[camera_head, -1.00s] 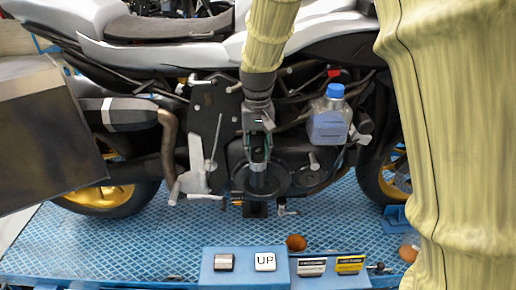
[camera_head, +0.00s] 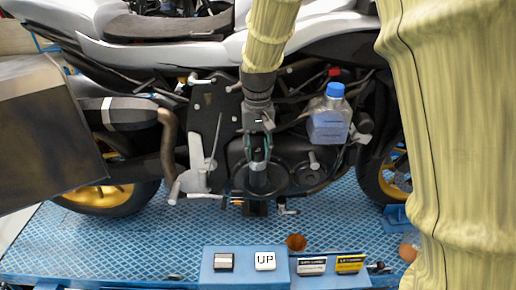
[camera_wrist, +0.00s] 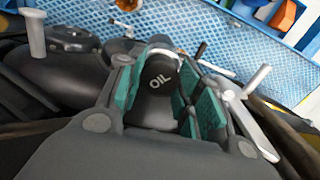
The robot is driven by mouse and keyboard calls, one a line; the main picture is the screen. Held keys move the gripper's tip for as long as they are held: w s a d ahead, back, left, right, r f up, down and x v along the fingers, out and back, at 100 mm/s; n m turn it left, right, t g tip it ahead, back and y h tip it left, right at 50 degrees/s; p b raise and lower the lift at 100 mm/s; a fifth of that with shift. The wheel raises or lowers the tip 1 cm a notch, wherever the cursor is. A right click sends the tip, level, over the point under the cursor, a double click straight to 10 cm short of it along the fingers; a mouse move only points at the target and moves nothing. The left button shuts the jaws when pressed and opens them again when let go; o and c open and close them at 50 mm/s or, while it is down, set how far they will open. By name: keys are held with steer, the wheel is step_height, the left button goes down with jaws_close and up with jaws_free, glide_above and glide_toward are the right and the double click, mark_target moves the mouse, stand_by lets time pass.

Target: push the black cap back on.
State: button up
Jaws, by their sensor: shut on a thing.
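The black cap (camera_wrist: 160,78), marked OIL, sits between the green-padded fingers of my gripper (camera_wrist: 158,98) in the wrist view. My gripper is shut on it. In the head view my gripper (camera_head: 258,158) points down at the lower engine side of the motorcycle (camera_head: 305,160). A pale ring shows at the cap's far edge in the wrist view. I cannot tell whether the cap is seated on the engine or held just off it.
A clear bottle with a blue lid (camera_head: 329,118) stands right of my gripper against the engine. Levers and pipes lie close around. An orange-brown round thing (camera_head: 296,243) lies behind the box.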

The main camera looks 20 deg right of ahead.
mark_target(258, 151)
steer(key=o, duration=0.9)
steer(key=shift+o, duration=0.3)
steer(key=o, duration=0.5)
steer(key=shift+c, duration=0.2)
steer(key=shift+r, duration=3.45)
